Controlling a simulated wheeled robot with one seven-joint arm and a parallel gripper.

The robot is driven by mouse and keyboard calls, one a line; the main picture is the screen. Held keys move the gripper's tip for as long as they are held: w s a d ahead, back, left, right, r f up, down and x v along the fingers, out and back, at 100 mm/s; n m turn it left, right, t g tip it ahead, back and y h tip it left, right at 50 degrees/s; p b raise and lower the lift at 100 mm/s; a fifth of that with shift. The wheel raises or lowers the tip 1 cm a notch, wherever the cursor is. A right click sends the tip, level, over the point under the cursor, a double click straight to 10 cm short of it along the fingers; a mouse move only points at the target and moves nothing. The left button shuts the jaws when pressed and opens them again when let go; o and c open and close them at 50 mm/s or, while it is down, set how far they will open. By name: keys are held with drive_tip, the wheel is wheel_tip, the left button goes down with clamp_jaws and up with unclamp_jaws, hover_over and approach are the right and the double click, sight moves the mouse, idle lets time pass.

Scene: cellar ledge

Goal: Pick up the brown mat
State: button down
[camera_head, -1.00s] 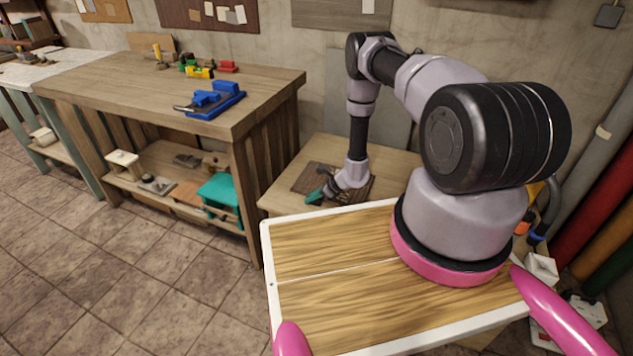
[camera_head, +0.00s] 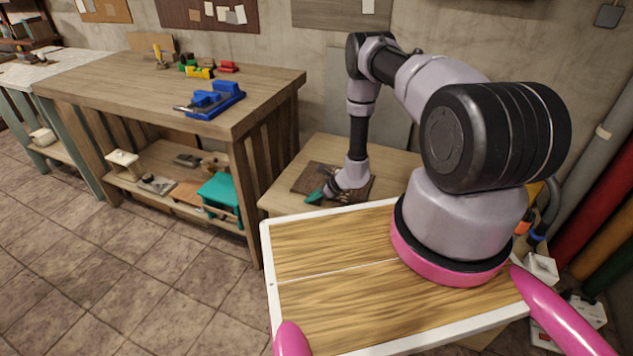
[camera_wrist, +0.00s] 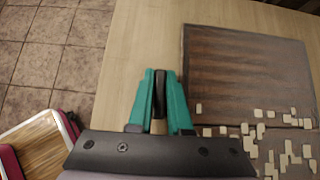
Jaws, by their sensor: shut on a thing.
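The brown mat (camera_head: 308,177) lies flat on a low wooden table. In the wrist view the mat (camera_wrist: 240,65) is dark brown with faint stripes, and several small cream pieces (camera_wrist: 285,160) lie over its near part. My gripper (camera_head: 316,196) is low at the table, by the mat's near left side. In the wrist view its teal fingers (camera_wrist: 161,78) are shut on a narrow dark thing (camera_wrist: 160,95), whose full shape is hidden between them. The mat's left edge shows to the right of the fingers. I cannot see the mat between them.
The low table (camera_head: 283,188) has bare wood left of the mat. A taller workbench (camera_head: 140,88) stands to the left, with a blue tool (camera_head: 213,100) on it and a teal object (camera_head: 222,191) on its shelf. A wall stands behind. Tiled floor is open at the front left.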

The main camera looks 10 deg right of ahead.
drive_tip(key=shift+r, duration=0.1)
idle(0.6)
wheel_tip(320, 180, up, 10)
drive_tip(key=shift+f, duration=0.1)
idle(0.3)
idle(1.9)
wheel_tip(320, 180, up, 6)
drive_tip(key=shift+f, duration=0.25)
wheel_tip(320, 180, down, 6)
drive_tip(key=shift+r, duration=0.25)
